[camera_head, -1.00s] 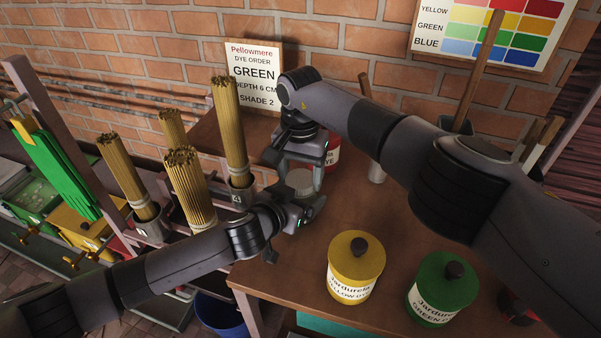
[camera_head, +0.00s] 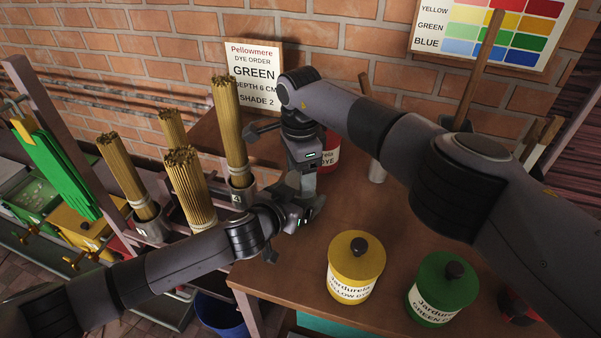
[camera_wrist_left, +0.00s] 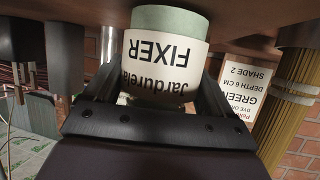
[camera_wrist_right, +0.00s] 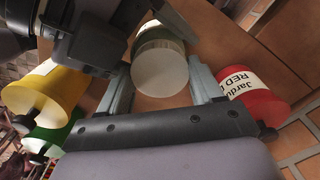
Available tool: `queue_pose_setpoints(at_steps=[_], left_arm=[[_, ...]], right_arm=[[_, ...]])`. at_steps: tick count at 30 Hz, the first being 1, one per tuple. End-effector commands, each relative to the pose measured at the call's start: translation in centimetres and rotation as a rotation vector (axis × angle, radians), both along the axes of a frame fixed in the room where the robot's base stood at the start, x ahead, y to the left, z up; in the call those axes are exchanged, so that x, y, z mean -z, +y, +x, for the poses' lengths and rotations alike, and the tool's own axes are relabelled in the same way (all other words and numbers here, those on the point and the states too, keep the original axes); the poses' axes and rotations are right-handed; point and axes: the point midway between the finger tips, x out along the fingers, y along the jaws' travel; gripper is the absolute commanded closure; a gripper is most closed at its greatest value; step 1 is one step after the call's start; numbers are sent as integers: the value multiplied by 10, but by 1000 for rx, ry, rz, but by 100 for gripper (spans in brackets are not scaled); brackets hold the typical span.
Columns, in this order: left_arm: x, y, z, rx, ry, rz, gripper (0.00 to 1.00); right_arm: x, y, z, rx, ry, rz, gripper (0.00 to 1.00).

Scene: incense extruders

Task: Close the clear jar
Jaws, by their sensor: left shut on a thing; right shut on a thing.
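The clear jar (camera_wrist_left: 158,55), labelled Jardurela FIXER, shows in the left wrist view with a pale green upper part in that picture. My left gripper (camera_head: 298,215) has its fingers on both sides of the jar and is shut on it. My right gripper (camera_head: 304,185) points down over the jar. In the right wrist view its fingers flank the jar's pale round lid (camera_wrist_right: 160,68) and are shut on it. In the head view my grippers hide nearly all of the jar and lid. The lid's seating cannot be told.
A yellow dye jar (camera_head: 355,265) and a green dye jar (camera_head: 440,288) stand at the table's front. A red dye jar (camera_wrist_right: 252,95) is close behind my right gripper. A rack of incense bundles (camera_head: 190,185) stands left. Bare tabletop (camera_head: 405,205) lies to the right.

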Motion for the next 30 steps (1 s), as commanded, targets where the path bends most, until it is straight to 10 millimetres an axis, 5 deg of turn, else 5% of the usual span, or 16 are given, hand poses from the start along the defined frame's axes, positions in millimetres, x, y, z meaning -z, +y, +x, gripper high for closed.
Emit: queue_pose_setpoints(at_steps=[1, 3, 11, 21, 30], left_arm=[[-1, -2, 0, 4, -2, -2, 100], [-1, -2, -1, 4, -2, -3, 100], [-1, -1, 0, 3, -1, -4, 100], [-1, -1, 0, 2, -2, -3, 100], [-2, -1, 0, 2, -2, -3, 100]], right_arm=[[-1, 0, 1, -1, -3, 1, 25], [-1, 0, 1, -1, -3, 1, 9], [-1, 0, 0, -2, -1, 0, 9], [-40, 0, 1, -2, -2, 0, 9], [-45, 0, 0, -1, 0, 0, 9]])
